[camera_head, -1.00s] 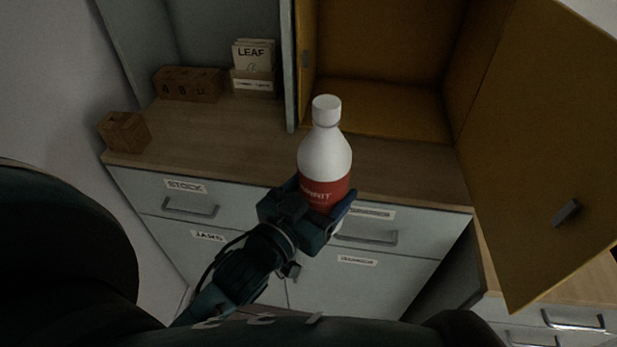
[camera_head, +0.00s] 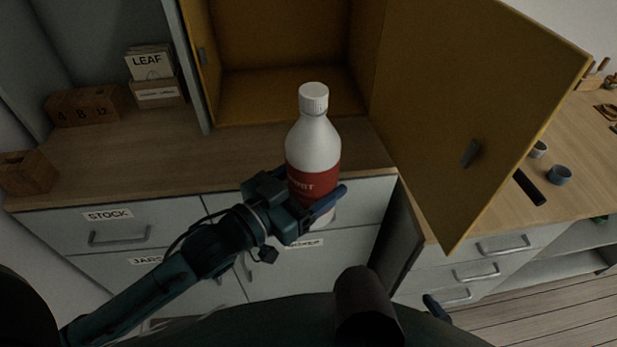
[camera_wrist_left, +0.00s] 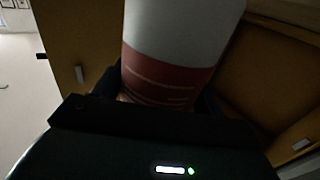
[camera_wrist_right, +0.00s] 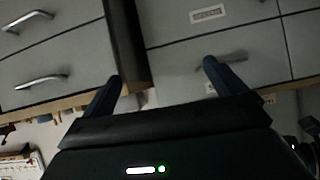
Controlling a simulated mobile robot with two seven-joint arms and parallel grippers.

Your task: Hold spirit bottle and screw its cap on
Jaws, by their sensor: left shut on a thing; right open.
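The spirit bottle (camera_head: 313,150) is white with a red label and stands nearly upright in the head view, in front of the counter edge. A ribbed white cap (camera_head: 314,97) sits on its neck; I cannot tell how tightly. My left gripper (camera_head: 318,202) is shut on the bottle's lower body. The left wrist view shows the bottle (camera_wrist_left: 178,60) between the fingers, its top out of frame. My right gripper (camera_wrist_right: 163,85) is open and empty, with drawer fronts beyond it.
An open yellow cabinet door (camera_head: 470,105) stands right of the bottle, its handle (camera_head: 471,153) facing me. The yellow cabinet (camera_head: 285,55) is behind. Small cups (camera_head: 559,175) stand on the right counter.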

